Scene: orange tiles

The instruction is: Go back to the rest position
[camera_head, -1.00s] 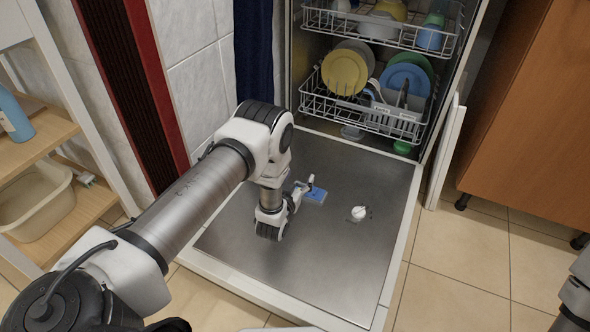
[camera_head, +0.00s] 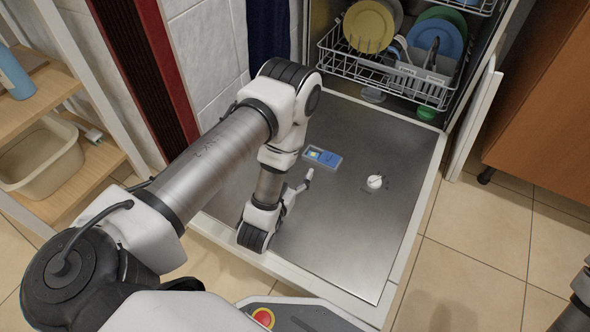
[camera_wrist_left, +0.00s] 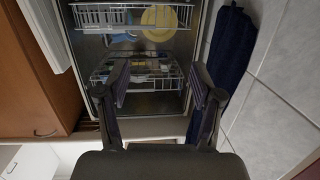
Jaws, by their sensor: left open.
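My left gripper (camera_head: 303,184) hangs over the open dishwasher door (camera_head: 352,225), partly hidden by my own wrist. In the left wrist view its two dark fingers (camera_wrist_left: 159,88) are spread apart with nothing between them, and they point toward the dishwasher racks. A small blue and white piece (camera_head: 322,157) is at the door's inner face, just beyond the gripper and apart from it in the picture. My right gripper is not in view; only a bit of my right arm shows at the lower right edge.
The lower rack (camera_head: 392,68) holds plates and cutlery. A round white cap (camera_head: 375,182) is on the door. An orange-brown cabinet (camera_head: 540,110) stands right. A wooden shelf with a beige basin (camera_head: 42,160) and blue bottle (camera_head: 14,75) stands left. Tiled floor is free at lower right.

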